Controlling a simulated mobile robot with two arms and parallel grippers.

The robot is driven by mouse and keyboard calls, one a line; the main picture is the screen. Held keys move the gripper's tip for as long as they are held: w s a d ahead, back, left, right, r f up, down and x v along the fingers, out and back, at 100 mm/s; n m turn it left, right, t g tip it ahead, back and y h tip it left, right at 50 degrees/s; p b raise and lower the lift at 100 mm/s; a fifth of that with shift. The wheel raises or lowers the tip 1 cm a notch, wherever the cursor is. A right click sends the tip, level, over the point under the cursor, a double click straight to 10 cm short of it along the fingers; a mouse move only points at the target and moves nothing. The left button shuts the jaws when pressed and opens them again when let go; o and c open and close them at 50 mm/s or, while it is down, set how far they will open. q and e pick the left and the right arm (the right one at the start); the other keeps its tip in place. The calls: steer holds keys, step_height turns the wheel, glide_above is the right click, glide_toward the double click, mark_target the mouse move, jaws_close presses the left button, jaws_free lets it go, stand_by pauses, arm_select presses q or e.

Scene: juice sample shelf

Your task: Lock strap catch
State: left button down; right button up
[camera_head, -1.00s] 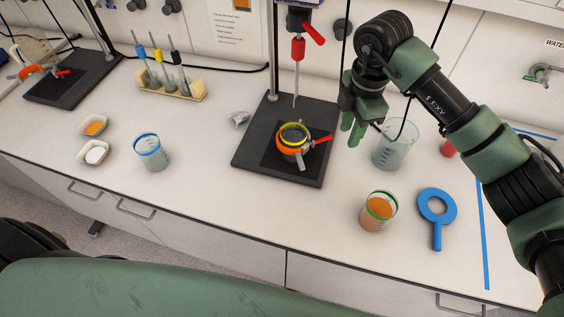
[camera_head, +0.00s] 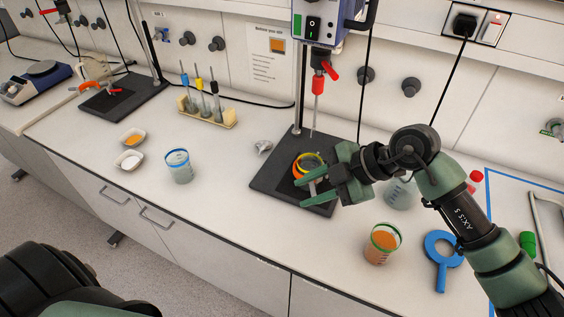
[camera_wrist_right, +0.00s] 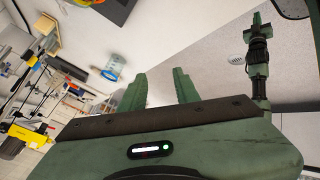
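A beaker with a yellow rim (camera_head: 312,158) stands on the black stand base (camera_head: 268,178). An orange-red strap (camera_head: 297,170) goes around it. The strap's catch is mostly hidden behind my right gripper (camera_head: 312,188), so I cannot tell whether it is closed. My right gripper is open, its green fingers pointing left over the right side of the stand by the strap. I cannot tell whether they touch it. In the right wrist view, the two fingers (camera_wrist_right: 159,84) are apart with nothing between them.
A mixer with a red chuck (camera_head: 318,82) hangs above the stand. A green-rimmed beaker (camera_head: 382,244), a blue ring tool (camera_head: 441,262) and a clear beaker (camera_head: 398,194) are on the right. A blue-rimmed beaker (camera_head: 178,165) stands left, with clear bench around it.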

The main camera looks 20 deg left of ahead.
steer(key=s+a+r+y, duration=0.3)
steer(key=a+r+y, duration=0.2)
steer(key=r+y, duration=0.2)
steer(key=shift+r, duration=0.95)
